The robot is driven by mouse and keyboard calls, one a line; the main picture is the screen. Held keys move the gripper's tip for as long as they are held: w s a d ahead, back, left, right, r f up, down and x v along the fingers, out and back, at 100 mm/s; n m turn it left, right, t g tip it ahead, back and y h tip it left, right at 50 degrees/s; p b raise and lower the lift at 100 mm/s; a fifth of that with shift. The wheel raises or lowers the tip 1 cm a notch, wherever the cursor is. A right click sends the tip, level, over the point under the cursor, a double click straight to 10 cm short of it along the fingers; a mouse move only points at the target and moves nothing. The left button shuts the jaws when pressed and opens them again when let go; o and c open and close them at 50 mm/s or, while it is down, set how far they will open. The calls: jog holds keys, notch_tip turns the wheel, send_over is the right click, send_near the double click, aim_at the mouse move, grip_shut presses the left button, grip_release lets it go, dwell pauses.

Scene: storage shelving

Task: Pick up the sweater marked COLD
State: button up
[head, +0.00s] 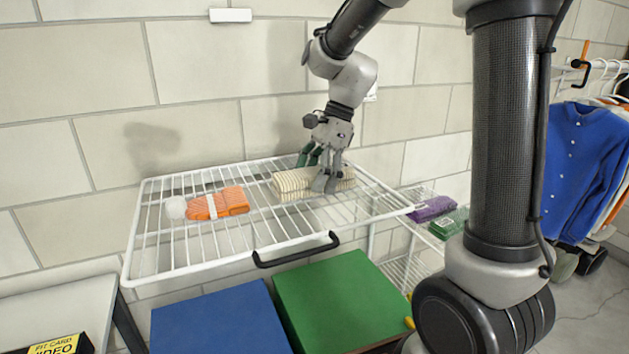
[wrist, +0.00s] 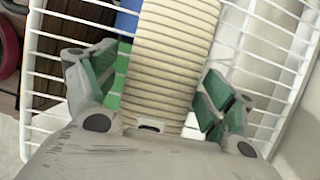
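A cream, ribbed, folded sweater (head: 293,182) lies on the white wire shelf (head: 143,230), under my gripper (head: 320,168). I see no COLD marking on it in either view. In the wrist view the cream sweater (wrist: 172,45) runs between the two green-padded fingers of my gripper (wrist: 158,88).
An orange folded garment (head: 222,203) with a white band and a white end lies left on the same shelf. Purple (head: 432,208) and green (head: 447,224) items lie on a lower rack. Blue (head: 220,320) and green (head: 340,292) boxes stand below. The brick wall is close behind.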

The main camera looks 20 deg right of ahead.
jog(key=c, duration=1.1)
